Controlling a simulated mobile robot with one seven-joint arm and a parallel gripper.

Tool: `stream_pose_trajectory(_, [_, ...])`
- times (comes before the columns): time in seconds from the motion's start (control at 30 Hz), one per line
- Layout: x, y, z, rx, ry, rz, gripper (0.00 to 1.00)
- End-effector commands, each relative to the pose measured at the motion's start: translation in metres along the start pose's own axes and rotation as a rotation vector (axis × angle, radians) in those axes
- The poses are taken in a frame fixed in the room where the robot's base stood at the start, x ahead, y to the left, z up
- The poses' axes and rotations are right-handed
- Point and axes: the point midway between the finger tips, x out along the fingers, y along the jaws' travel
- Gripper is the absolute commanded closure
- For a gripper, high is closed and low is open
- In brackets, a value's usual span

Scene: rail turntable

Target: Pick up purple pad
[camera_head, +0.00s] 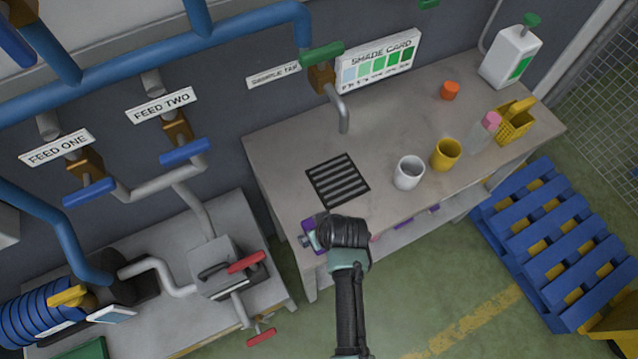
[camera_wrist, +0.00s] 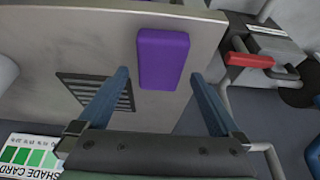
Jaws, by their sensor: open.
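The purple pad (camera_wrist: 162,58) is a block with rounded edges lying flat on the grey bench top. It lies beside the dark drain grate and near the bench's edge. My gripper (camera_wrist: 159,76) is open, with one blue finger to each side of the pad's near end in the wrist view. No contact between fingers and pad shows, and I cannot tell the height gap. In the head view, only a corner of the purple pad (camera_head: 313,223) shows; my wrist hides the rest.
The drain grate (camera_head: 338,180) sits under the sample tap (camera_head: 342,115). A white cup (camera_head: 408,172) and yellow cup (camera_head: 446,154) stand to the right. A machine with a red handle (camera_head: 246,262) is on the lower left bench. A blue pallet (camera_head: 560,245) stands at right.

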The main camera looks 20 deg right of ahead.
Motion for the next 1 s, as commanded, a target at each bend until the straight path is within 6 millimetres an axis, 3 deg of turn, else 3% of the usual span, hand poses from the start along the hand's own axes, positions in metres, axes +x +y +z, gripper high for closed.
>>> stream_pose_trajectory(0.2, [0.014, 0.0, 0.0, 0.0, 0.0, 0.0, 0.0])
stream_pose_trajectory(1.0, [0.019, 0.0, 0.002, 0.0, 0.0, 0.0, 0.0])
